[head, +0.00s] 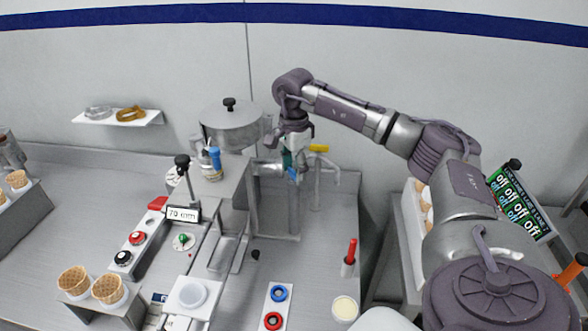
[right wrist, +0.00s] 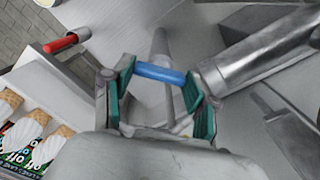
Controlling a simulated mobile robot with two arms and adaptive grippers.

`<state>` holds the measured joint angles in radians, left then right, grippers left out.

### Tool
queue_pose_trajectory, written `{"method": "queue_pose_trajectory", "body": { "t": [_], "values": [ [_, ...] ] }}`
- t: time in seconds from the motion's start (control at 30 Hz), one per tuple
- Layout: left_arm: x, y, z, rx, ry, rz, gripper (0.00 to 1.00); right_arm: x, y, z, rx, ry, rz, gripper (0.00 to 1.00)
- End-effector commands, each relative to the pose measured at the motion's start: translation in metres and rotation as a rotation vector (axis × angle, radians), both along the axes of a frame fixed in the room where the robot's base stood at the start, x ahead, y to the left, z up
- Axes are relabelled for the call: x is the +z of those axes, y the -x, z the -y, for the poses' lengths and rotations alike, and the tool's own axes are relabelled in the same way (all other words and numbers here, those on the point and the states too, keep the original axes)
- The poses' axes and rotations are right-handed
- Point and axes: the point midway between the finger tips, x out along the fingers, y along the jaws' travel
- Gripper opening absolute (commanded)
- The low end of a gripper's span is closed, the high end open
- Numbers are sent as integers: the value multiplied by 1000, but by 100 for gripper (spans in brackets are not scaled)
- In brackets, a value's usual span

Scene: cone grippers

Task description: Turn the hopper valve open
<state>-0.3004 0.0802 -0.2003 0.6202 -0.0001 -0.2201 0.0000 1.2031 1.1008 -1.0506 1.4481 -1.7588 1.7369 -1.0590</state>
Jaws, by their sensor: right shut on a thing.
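The hopper (head: 230,128) is a round silver vessel with a black-knobbed lid, at the back of the bench in the head view. A horizontal metal pipe (head: 268,169) shows below and to its right. My right gripper (head: 290,160) is at this pipework, pointing down. It is shut on a blue valve handle (head: 292,174), partly hidden behind the fingers. In the right wrist view the blue handle (right wrist: 160,73) spans between the teal pads of the right gripper (right wrist: 160,92), touching both. My left gripper is not in view.
A yellow handle (head: 318,148) on a neighbouring pipe is close to the right gripper. A blue-topped part (head: 215,158) stands in front of the hopper. A red-handled tool (head: 351,252) stands in a holder nearer the front. The back wall is close behind.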

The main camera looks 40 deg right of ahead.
Motion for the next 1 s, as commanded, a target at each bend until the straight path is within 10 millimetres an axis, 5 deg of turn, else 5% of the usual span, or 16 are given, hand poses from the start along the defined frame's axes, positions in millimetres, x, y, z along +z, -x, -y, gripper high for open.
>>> {"method": "queue_pose_trajectory", "body": {
  "t": [1.0],
  "values": [
    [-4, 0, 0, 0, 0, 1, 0, 1, -1, -1, 834, -1, 3, 23]
  ]
}}
